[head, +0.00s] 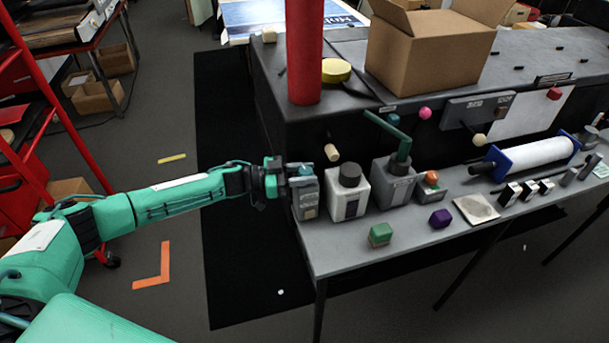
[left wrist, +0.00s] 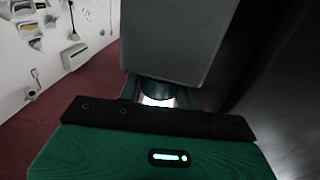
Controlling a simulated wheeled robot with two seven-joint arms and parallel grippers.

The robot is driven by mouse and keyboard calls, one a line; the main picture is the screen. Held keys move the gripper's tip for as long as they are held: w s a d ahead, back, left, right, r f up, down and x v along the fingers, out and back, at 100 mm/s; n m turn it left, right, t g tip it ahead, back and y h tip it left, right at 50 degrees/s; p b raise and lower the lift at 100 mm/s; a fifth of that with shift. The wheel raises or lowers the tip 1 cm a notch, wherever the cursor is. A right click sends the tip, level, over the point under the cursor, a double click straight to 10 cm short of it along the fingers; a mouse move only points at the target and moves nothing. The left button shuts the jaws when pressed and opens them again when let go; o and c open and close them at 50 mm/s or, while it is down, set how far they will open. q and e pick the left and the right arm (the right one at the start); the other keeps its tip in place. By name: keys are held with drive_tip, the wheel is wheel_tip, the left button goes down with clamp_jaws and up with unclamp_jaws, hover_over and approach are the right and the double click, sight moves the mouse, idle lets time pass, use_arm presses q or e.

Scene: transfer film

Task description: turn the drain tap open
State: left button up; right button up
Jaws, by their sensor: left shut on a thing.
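A small grey box (head: 307,197) stands at the left end of the bench. It has a teal knob (head: 304,170) on top, which looks like the drain tap; no readable label confirms this. My left gripper (head: 290,172) reaches in from the left and is shut on the teal knob. In the left wrist view, the dark teal knob (left wrist: 157,88) sits between the two fingers, with the grey box (left wrist: 175,40) beyond it. The knob's turn angle is hidden by the fingers. My right gripper is not in view.
A white box with a black knob (head: 348,198) and a grey box with a green lever (head: 394,184) stand close to the right. A red column (head: 304,55) rises behind. A green block (head: 380,234) and a purple block (head: 440,218) lie near the front edge.

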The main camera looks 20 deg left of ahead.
use_arm(q)
drive_tip(key=shift+m+g+h+b, duration=0.35)
drive_tip(key=shift+m+g, duration=0.25)
drive_tip(key=shift+g, duration=0.5)
drive_tip(key=o, duration=1)
drive_tip(key=b+v, duration=0.4)
drive_tip(key=v, duration=0.9)
drive_tip(key=shift+a, duration=0.4)
